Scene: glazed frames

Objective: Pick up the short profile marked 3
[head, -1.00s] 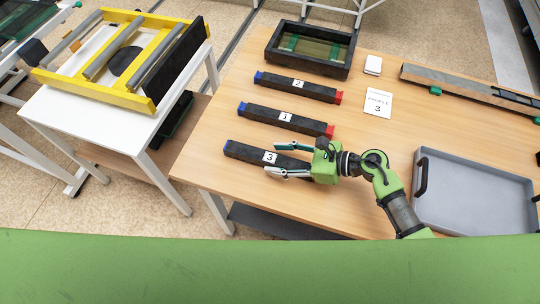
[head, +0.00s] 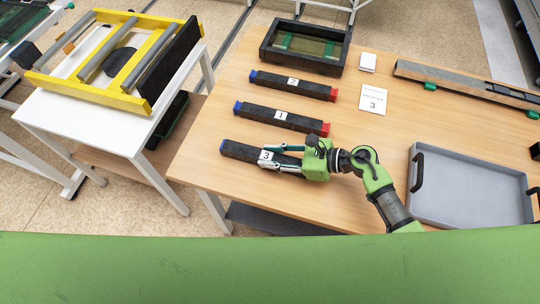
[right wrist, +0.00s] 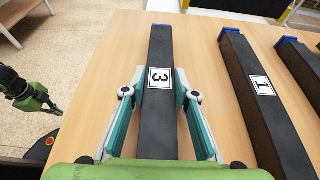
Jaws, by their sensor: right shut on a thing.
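The short profile marked 3 (head: 238,151) is a dark bar with a blue left end, lying on the wooden table nearest its front edge. My right gripper (head: 268,157) is shut on it near the white label. The gripper's palm hides the profile's near end. My left gripper (right wrist: 50,106) shows small at the left edge of the right wrist view; its jaw state is unclear.
Profile 1 (head: 262,113) and profile 2 (head: 300,85), with blue and red ends, lie behind. A card marked 3 (head: 372,99), a grey tray (head: 465,190), a dark bin (head: 268,57) and a long rail (head: 450,82) are also on the table.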

